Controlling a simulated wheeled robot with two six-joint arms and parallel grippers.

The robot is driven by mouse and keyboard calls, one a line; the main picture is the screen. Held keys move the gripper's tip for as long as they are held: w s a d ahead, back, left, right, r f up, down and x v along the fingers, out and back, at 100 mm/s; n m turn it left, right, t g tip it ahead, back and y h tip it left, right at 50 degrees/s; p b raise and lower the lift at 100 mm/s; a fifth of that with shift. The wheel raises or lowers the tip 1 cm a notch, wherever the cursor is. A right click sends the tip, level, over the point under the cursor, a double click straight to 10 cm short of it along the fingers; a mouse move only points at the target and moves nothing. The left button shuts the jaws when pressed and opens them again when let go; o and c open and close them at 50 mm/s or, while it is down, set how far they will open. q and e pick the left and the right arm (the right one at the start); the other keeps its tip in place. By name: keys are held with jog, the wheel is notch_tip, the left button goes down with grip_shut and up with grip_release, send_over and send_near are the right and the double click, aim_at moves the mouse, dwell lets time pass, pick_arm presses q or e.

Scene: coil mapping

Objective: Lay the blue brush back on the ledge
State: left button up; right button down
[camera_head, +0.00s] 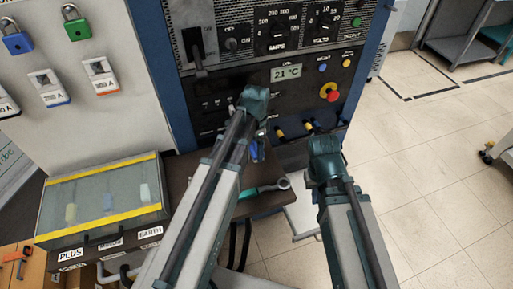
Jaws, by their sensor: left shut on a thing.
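My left gripper (256,138) hangs below its teal wrist in front of the cabinet, above the dark ledge (180,172). A small blue piece, which looks like part of the blue brush (257,152), shows at its fingers. Most of the brush is hidden behind my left arm. The brush appears to be above the ledge's surface, but the exact gap cannot be told. My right gripper (324,172) is right of the ledge. Its fingers are hidden by its own wrist.
A teal-handled ring spanner (265,189) lies on the ledge. A glass-lidded box (103,199) with yellow edges stands at left. The control panel (285,75) rises behind, with a red button (329,92). Padlocks (75,23) hang at upper left. Open floor is at right.

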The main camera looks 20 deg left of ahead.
aim_at(256, 145)
pick_arm(q)
jog(key=o, duration=1.1)
jog(key=shift+c, duration=0.2)
notch_tip(256, 145, up, 12)
jog(key=p, duration=1.3)
jog(key=s+d+n+y, duration=0.1)
jog(key=s+d+n, duration=0.6)
jog(key=s+d, duration=0.3)
jog(key=s, duration=0.4)
jog(key=shift+s+d+r+b, duration=0.15)
jog(key=shift+d+b, duration=0.15)
